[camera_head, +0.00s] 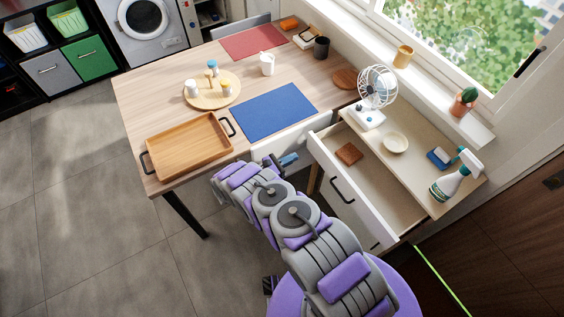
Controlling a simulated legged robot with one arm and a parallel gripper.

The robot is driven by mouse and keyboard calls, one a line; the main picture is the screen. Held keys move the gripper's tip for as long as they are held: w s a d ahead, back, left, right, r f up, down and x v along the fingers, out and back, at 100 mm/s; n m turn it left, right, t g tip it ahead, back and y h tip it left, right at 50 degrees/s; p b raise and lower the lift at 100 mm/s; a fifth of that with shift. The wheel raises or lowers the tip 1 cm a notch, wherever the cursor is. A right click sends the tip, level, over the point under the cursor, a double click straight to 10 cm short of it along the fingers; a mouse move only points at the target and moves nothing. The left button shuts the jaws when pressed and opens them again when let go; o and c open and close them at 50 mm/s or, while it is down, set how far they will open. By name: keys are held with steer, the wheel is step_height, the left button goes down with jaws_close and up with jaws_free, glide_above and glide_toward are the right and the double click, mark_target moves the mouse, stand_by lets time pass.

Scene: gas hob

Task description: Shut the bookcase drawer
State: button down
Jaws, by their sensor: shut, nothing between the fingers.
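The bookcase (420,172) is a low light-wood unit under the window at the right. Its drawer (372,182) is pulled out toward the left, with the inside showing. The drawer has a white front and a dark bar handle (342,190). A small brown block-like item (349,153) lies inside it. My gripper (292,158) is shut and empty, by the table's near edge. In the picture it is just left of the drawer front's far end; I cannot tell whether they touch. My arm hides part of the floor below the drawer.
A wooden table (180,85) holds a tray (190,150), a blue mat (262,118) and a round board with small jars. On the bookcase top stand a fan (376,90), a bowl (395,143) and a spray bottle (455,176). The grey floor (80,215) at left is clear.

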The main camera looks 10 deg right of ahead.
mark_target(313, 148)
steer(key=b+x, duration=0.1)
steer(key=x, duration=0.6)
steer(key=shift+d, duration=0.1)
